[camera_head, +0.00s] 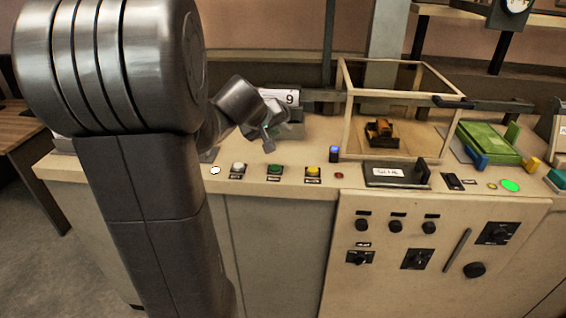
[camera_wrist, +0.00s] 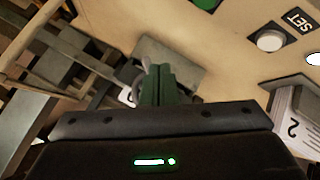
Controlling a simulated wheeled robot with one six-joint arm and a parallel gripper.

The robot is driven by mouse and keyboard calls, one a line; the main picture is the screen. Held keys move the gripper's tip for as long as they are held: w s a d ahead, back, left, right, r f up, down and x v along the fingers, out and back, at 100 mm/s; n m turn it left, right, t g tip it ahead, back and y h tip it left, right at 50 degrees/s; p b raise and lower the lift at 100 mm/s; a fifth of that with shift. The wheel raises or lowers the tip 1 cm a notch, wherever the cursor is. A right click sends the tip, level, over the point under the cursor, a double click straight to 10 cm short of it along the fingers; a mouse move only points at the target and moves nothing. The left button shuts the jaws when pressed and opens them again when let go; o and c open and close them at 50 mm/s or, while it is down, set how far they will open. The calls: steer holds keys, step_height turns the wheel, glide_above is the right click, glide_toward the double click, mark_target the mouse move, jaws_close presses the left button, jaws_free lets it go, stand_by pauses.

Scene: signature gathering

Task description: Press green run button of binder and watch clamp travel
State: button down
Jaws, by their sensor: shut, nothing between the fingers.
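A green button (camera_head: 275,169) on a dark label plate sits on the console's front ledge, between a white button (camera_head: 238,167) and a yellow button (camera_head: 313,171). Its label is too small to read. In the wrist view its green edge (camera_wrist: 205,2) is cut off at the top. My gripper (camera_head: 268,144) is shut and empty, above and behind the green button and apart from it. A grey and green mechanism (camera_head: 291,130) stands partly hidden behind my gripper. I cannot tell whether it is the binder's clamp.
A clear-walled case (camera_head: 346,125) with an orange and black part (camera_head: 381,130) stands right of the buttons. A blue-topped post (camera_head: 334,152) stands near its front left corner. A green block (camera_head: 488,142) and a lit green disc (camera_head: 510,186) are further right.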

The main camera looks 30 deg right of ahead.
steer(key=shift+f, duration=0.2)
steer(key=b, duration=0.6)
glide_above(274, 170)
step_height(274, 170, down, 7)
steer(key=shift+w+r, duration=0.1)
steer(key=shift+f+b, duration=0.7)
steer(key=shift+f, duration=0.15)
steer(key=shift+f, duration=0.15)
stand_by(1.1)
steer(key=shift+f+b, duration=0.3)
steer(key=shift+b, duration=0.35)
